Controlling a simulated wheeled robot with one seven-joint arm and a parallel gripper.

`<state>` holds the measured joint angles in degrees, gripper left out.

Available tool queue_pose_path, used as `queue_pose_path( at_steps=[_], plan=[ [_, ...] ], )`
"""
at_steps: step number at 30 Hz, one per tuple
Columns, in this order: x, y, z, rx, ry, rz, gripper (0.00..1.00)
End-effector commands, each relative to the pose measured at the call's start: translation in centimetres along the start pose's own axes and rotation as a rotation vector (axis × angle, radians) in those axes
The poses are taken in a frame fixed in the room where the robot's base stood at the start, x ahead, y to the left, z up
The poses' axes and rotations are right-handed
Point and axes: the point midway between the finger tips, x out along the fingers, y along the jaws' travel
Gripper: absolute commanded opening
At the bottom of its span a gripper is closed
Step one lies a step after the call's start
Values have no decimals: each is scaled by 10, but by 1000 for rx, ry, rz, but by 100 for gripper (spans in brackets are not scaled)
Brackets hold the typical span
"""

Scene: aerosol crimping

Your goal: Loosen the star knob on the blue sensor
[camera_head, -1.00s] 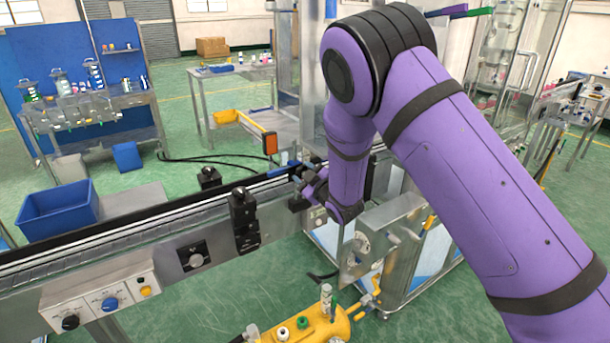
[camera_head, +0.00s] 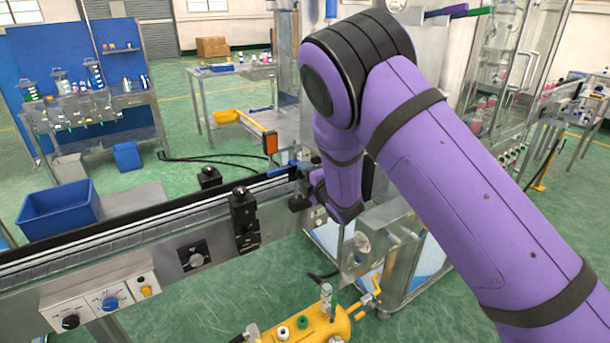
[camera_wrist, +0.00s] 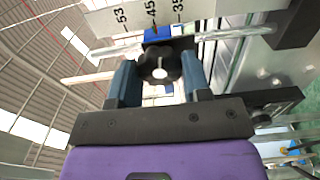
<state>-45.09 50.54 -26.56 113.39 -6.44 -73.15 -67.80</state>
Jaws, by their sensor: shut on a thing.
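In the wrist view a black star knob (camera_wrist: 160,66) with a pale centre sits between the two blue-grey fingers of my gripper (camera_wrist: 158,72). The fingers are shut on the knob, one on each side. The blue sensor (camera_wrist: 157,33) shows just behind the knob, mostly hidden by it, in front of a pale scale (camera_wrist: 130,17) with printed numbers. In the head view my gripper is at the right end of the conveyor, largely hidden by my purple arm, and the knob cannot be made out there.
The conveyor (camera_head: 130,225) runs to the left, with a black bracket (camera_head: 243,220) on its near side. A metal rod (camera_wrist: 225,38) crosses behind the knob. A dark block (camera_wrist: 295,22) is at upper right in the wrist view. A yellow tank (camera_head: 312,328) stands below.

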Motion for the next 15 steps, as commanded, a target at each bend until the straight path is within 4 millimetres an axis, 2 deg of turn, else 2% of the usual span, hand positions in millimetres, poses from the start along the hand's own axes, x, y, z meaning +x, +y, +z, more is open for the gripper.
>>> queue_pose_path(
  at_steps=[6, 15],
  plan=[
    [0, -1, 0, -117, 0, -1, 20],
    [0, 0, 0, -190, 0, -1, 20]
  ],
)
